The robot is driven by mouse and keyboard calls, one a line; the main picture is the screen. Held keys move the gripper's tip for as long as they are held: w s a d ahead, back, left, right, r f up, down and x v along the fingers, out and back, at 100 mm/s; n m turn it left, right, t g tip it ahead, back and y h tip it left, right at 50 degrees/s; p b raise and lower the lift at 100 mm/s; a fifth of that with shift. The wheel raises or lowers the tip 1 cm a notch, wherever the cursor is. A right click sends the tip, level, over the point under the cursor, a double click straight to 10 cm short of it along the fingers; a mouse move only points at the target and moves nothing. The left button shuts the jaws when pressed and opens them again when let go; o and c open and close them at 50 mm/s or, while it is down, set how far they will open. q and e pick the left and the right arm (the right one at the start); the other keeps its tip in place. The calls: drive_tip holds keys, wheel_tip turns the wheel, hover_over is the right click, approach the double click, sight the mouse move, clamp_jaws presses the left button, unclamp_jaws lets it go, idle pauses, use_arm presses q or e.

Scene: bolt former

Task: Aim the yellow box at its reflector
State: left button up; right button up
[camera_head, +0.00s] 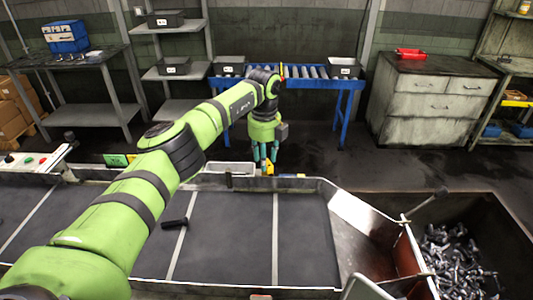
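A small yellow box (269,168) sits at the far rail of the conveyor, near the middle of the camera_head view. My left gripper (264,163) points down right at it, with its two teal fingers apart. The fingers partly cover the box, and I cannot tell whether they touch it. Another small yellow piece (300,176) shows on the rail just to the right. I cannot tell which piece is the reflector. My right gripper is not in view.
The dark conveyor belt (237,235) runs across the front, with a dark bolt-like part (176,223) on it. A white tray (229,168) is beside the gripper. A bin of metal parts (455,262) is at right. A blue roller table (288,84) stands behind.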

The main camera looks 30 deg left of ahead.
use_arm(q)
drive_tip(key=shift+d+f, duration=0.1)
drive_tip(key=shift+f, duration=0.25)
clamp_jaws()
drive_tip(key=shift+f, duration=0.1)
drive_tip(key=shift+w+m+b, duration=0.1)
drive_tip(key=shift+m+b, duration=0.7)
drive_tip(key=shift+m, duration=1.9)
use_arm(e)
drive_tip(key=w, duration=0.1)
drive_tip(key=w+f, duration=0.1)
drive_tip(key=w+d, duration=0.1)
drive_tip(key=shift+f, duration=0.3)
